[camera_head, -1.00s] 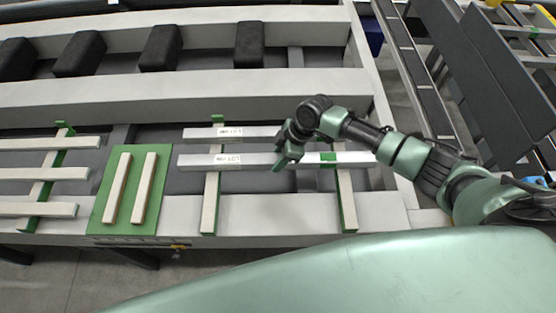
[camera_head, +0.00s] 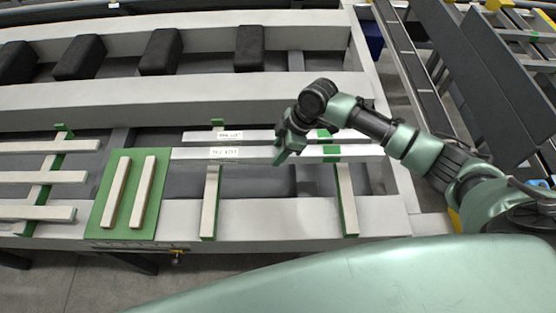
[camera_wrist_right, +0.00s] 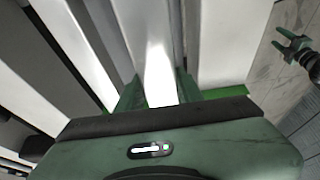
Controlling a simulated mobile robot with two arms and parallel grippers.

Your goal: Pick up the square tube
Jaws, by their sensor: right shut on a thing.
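My right gripper (camera_head: 284,153) is shut on a long pale square tube (camera_head: 200,153) with a white label, gripping it near its middle. The tube is level and raised a little above two green-edged supports (camera_head: 210,200). In the right wrist view the tube (camera_wrist_right: 158,65) runs between the two green fingers. A second, similar labelled tube (camera_head: 200,136) lies behind it across the supports. The right gripper hides part of both tubes. My left gripper (camera_wrist_right: 293,42) shows small at the upper right of the right wrist view, with its green prongs apart and nothing seen between them.
A green board (camera_head: 135,205) with two pale strips lies left of the tubes. Several pale bars (camera_head: 50,176) lie on supports farther left. Black blocks (camera_head: 160,50) stand in the back channel. A grey beam (camera_head: 180,96) runs behind the tubes.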

